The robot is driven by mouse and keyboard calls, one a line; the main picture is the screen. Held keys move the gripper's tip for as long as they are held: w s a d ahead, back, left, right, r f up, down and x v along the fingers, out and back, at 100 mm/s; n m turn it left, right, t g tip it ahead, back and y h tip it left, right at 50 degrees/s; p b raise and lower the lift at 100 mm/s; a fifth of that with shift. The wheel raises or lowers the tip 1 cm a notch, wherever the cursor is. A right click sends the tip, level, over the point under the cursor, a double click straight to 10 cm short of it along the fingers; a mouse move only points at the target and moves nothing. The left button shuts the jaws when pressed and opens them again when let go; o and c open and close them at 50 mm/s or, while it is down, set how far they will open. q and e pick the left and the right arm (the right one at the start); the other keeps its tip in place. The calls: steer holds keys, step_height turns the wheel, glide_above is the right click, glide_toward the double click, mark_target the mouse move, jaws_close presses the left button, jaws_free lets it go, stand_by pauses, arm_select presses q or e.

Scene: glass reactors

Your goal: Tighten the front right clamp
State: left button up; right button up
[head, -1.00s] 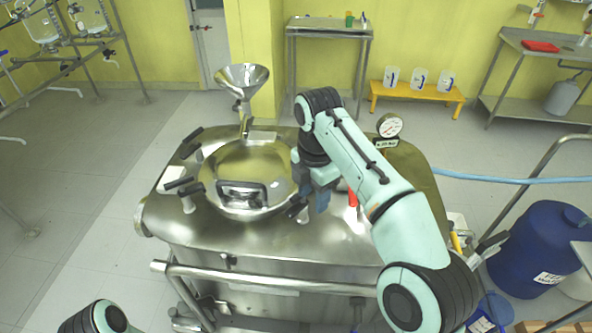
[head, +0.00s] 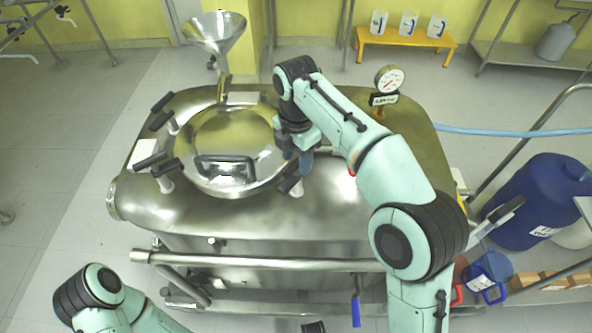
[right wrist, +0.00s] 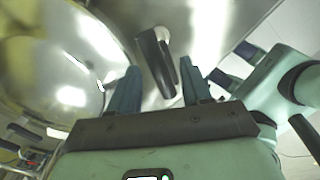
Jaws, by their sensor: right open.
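The front right clamp (head: 290,184) has a black handle and sits on the rim of the round reactor lid (head: 205,135). In the right wrist view its black handle (right wrist: 155,62) stands between my finger tips, with a pale post beside it. My right gripper (head: 300,165) is beside the clamp in the head view, just above the vessel top. In the right wrist view my right gripper (right wrist: 162,85) has its two blue fingers apart, one on each side of the handle, with no clear contact. My left arm shows at the bottom left, but its gripper is out of frame.
Other black-handled clamps (head: 150,161) stand along the lid's left rim. The lid has a metal handle (head: 225,165). A funnel (head: 215,35) and a pressure gauge (head: 389,80) rise behind. A steel rail (head: 270,263) runs along the front. A blue barrel (head: 540,200) stands to the right.

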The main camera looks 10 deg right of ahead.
mark_target(296, 162)
steer(key=shift+f+b, duration=0.45)
steer(key=shift+f, duration=1.5)
